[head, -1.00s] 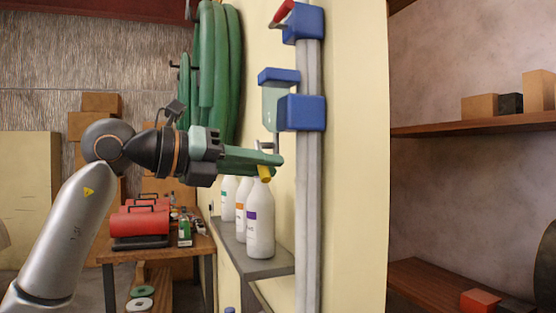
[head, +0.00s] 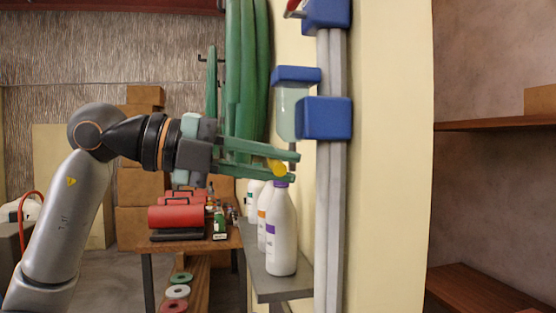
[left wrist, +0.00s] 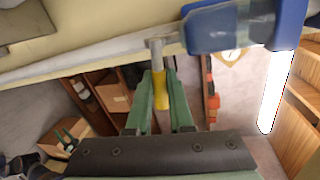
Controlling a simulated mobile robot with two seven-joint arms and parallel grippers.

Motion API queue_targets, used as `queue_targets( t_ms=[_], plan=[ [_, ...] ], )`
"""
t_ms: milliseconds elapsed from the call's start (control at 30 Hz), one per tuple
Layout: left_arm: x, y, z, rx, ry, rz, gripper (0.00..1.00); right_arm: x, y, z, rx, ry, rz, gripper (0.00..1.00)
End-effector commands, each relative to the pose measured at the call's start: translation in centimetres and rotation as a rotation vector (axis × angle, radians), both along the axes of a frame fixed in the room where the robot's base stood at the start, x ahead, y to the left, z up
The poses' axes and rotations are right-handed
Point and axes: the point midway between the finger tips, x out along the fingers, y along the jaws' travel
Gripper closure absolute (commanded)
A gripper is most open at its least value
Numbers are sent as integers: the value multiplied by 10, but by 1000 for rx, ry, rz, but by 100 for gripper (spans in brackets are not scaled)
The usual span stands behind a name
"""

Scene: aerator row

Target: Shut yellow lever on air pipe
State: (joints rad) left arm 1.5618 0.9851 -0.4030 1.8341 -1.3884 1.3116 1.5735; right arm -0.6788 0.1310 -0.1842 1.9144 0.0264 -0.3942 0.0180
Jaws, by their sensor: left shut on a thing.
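The yellow lever (head: 277,168) sits beside a short metal pipe (head: 292,151) under the blue-capped filter unit. In the left wrist view the lever (left wrist: 160,88) hangs from a metal fitting (left wrist: 157,43) and lies between the green fingers. My left gripper (head: 294,167) reaches in from the left and is shut on the lever; the upper finger partly covers it. In the left wrist view the gripper (left wrist: 160,78) has one finger on each side of the lever. The lever's joint with the pipe is partly hidden in the head view. My right gripper is not seen.
White bottles (head: 281,232) stand on a grey shelf (head: 272,280) just below the gripper. The blue filter block (head: 324,118) and grey upright pipes (head: 328,210) are close on the right. Green hoses (head: 246,70) hang behind. Red toolboxes (head: 176,216) sit on a table farther back.

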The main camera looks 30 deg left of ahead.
Motion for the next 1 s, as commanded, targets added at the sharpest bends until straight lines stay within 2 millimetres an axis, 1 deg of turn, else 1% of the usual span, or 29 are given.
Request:
queue_targets(
  t_ms=[33,300,867,900,1000],
  plan=[
    [-1,2,5,-21,17,10,100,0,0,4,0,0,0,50],
    [-6,1,8,-94,100,12,100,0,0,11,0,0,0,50],
    [-8,0,9,-119,125,9,100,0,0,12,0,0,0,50],
    [-8,0,9,-119,125,8,80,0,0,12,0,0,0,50],
    [-8,0,9,-117,125,8,68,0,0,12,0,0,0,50]
  ],
)
